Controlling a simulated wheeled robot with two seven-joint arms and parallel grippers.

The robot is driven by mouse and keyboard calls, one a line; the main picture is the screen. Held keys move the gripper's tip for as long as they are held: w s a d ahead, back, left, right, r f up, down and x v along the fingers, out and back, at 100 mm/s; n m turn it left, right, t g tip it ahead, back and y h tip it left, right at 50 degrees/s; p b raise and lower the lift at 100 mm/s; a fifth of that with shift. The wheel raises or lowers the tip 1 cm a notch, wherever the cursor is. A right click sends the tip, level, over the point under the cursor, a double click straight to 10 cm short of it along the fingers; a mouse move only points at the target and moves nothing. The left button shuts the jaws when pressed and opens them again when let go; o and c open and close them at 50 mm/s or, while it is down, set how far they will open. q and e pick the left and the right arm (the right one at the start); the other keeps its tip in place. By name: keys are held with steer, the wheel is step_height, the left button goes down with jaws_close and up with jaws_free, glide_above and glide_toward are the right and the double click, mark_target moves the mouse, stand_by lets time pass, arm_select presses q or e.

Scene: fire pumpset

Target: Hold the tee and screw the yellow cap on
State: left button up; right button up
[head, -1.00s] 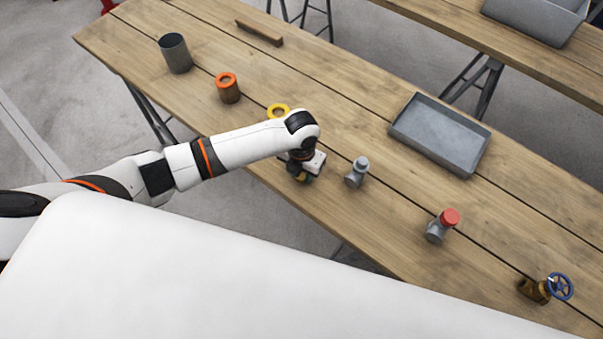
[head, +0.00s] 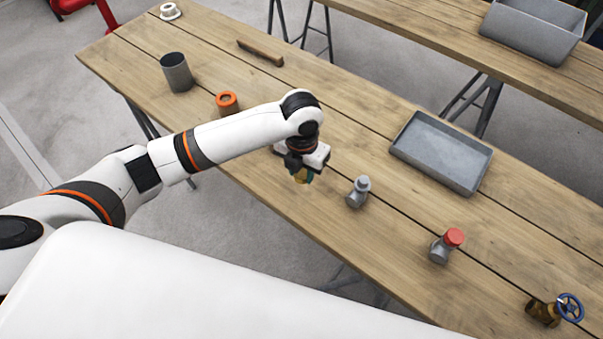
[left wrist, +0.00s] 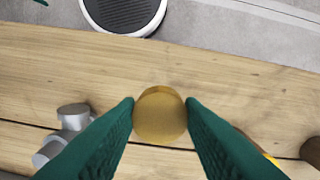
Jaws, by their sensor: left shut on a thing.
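The yellow cap (left wrist: 160,115) is a round gold-yellow disc between the green fingers of my left gripper (left wrist: 160,108), which is shut on it. In the head view my left gripper (head: 302,172) points down, with a bit of yellow at its tips, and appears to be above the table. The grey tee (head: 358,191) stands on the table to the right of the gripper, apart from it. The tee also shows at the lower left of the left wrist view (left wrist: 70,120), partly behind a finger. My right gripper is out of view.
A grey fitting with a red cap (head: 446,245) and a brass valve with a blue wheel (head: 556,309) stand further right. A grey tray (head: 442,153) lies behind. An orange-topped cylinder (head: 227,103) and a dark cup (head: 176,72) stand left. Table between tee and tray is clear.

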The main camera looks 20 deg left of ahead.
arm_select(q)
steer(key=n, duration=0.2)
steer(key=r+n, duration=0.1)
steer(key=shift+s+a, duration=0.1)
steer(key=shift+a, duration=0.15)
steer(key=s+a+r+n, duration=0.1)
steer(key=s+r+n, duration=0.1)
steer(key=n, duration=0.9)
steer(key=s+a+r+n, duration=0.2)
steer(key=r+n, duration=0.3)
steer(key=n, duration=0.7)
steer(key=s+a+r+n+b, duration=0.1)
steer(key=s+a+r+n, duration=0.1)
steer(key=n, duration=1)
steer(key=shift+s+r, duration=0.8)
steer(key=shift+s, duration=0.15)
steer(key=shift+a, duration=0.1)
